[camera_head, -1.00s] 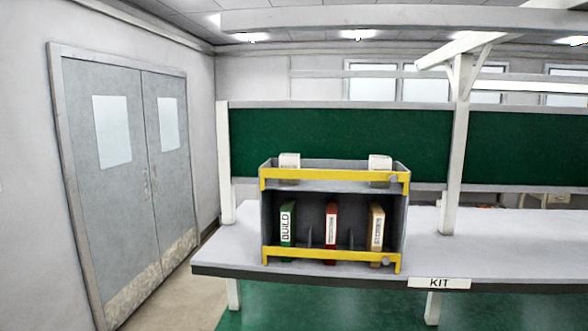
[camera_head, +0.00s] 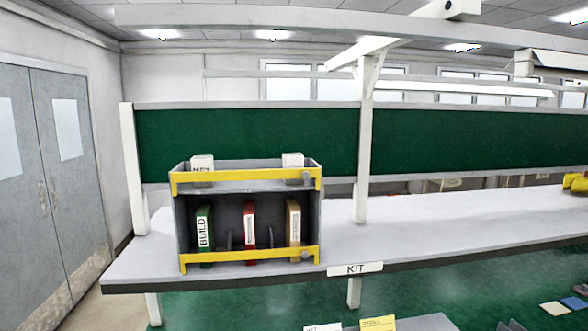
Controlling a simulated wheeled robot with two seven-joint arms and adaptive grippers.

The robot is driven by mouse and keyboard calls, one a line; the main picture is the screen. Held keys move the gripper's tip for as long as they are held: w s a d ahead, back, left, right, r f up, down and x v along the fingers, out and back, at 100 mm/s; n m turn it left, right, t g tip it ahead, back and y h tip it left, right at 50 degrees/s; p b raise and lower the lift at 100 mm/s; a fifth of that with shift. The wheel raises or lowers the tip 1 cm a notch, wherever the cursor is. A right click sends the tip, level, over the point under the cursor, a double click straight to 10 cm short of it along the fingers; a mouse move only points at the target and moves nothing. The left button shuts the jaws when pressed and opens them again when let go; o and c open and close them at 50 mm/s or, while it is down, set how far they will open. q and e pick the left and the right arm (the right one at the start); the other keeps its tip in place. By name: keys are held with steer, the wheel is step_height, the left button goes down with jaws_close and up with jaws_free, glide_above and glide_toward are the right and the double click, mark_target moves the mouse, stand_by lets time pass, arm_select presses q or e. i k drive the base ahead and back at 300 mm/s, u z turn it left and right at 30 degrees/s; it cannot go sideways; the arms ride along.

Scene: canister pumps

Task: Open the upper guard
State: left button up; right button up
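The upper guard (camera_head: 240,182) is a yellow bar across the front of the top level of a grey two-level rack (camera_head: 187,215). It lies level, with a grey knob (camera_head: 305,178) near its right end. Two white boxes, one at left (camera_head: 202,163) and one at right (camera_head: 292,160), stand behind it. A similar yellow lower guard (camera_head: 240,261) crosses the bottom level. Behind it stand a green binder (camera_head: 204,228), a red binder (camera_head: 249,222) and a tan binder (camera_head: 293,223). Neither of my grippers is in view.
The rack stands on the left end of a long grey workbench (camera_head: 430,222) with a KIT label (camera_head: 355,269) on its edge. A white post (camera_head: 363,150) rises right of the rack. Nearer, white and yellow cards (camera_head: 377,324) show at the bottom edge. Grey doors (camera_head: 60,190) are at left.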

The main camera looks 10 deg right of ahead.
mark_target(176, 178)
steer(key=z, duration=0.45)
steer(key=k, duration=0.95)
steer(key=u, duration=0.6)
steer(key=i, duration=1.25)
steer(key=z, duration=0.2)
